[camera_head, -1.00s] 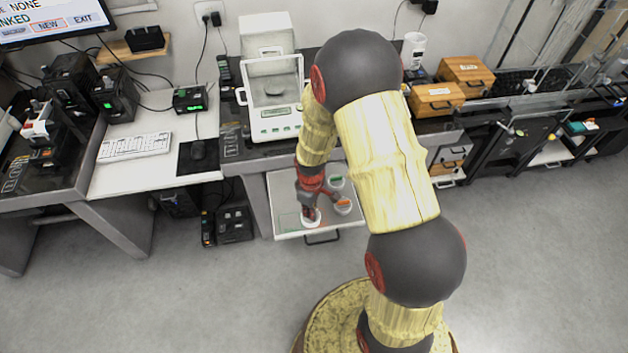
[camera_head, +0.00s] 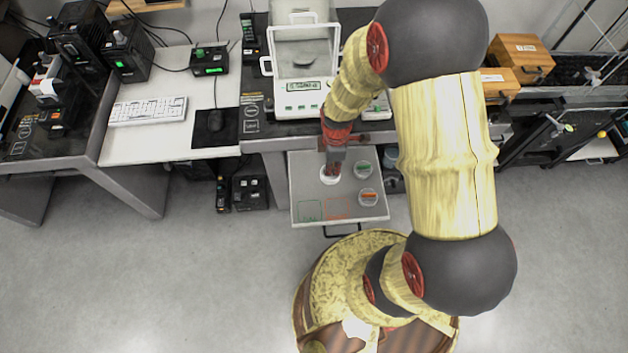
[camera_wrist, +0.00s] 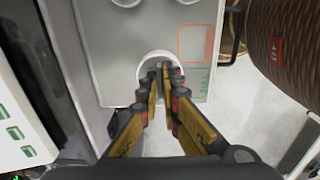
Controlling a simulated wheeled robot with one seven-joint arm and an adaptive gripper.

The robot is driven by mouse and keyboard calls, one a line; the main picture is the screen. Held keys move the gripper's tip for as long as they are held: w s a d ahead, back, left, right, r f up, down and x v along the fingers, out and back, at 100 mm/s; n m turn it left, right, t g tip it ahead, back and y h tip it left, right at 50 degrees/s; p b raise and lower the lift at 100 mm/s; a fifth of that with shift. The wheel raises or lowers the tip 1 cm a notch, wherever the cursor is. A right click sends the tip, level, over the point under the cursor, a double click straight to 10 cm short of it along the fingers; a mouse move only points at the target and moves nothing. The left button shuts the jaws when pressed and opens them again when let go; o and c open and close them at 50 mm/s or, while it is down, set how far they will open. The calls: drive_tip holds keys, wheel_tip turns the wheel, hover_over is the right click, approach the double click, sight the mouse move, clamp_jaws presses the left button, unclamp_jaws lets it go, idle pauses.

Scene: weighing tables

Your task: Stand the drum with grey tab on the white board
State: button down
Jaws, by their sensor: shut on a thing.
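My gripper (camera_head: 332,166) is shut on a round white drum (camera_head: 327,178), over the back left of a pale pull-out board (camera_head: 299,190). In the wrist view, the fingers (camera_wrist: 165,72) cover the middle of the white drum (camera_wrist: 146,68). Its tab is hidden, so I cannot tell its colour. Whether it touches the board or hangs just above is unclear. A drum with a green tab (camera_head: 363,168) and one with an orange tab (camera_head: 368,197) stand on the board, to the right of my gripper.
Green (camera_head: 309,210) and red (camera_head: 340,207) outlines mark the board's front, with bare surface there. A balance (camera_head: 303,98) stands on the table behind. A white desk surface (camera_head: 150,145) with a keyboard (camera_head: 148,110) lies to the left.

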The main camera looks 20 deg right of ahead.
drive_tip(key=a+f, duration=0.2)
drive_tip(key=w+a+f+b, duration=0.1)
drive_tip(key=f, duration=0.1)
drive_tip(key=w+a+f, duration=0.1)
drive_tip(key=a+f, duration=0.1)
drive_tip(key=shift+w+a+f+b, duration=0.1)
drive_tip(key=shift+a+f+b, duration=0.05)
drive_tip(key=shift+a+b, duration=0.2)
drive_tip(key=shift+w+a+f+b, duration=0.1)
drive_tip(key=shift+f+b, duration=0.5)
drive_tip(key=shift+f, duration=1.05)
drive_tip(key=c, duration=2)
unclamp_jaws()
drive_tip(key=shift+f, duration=0.1)
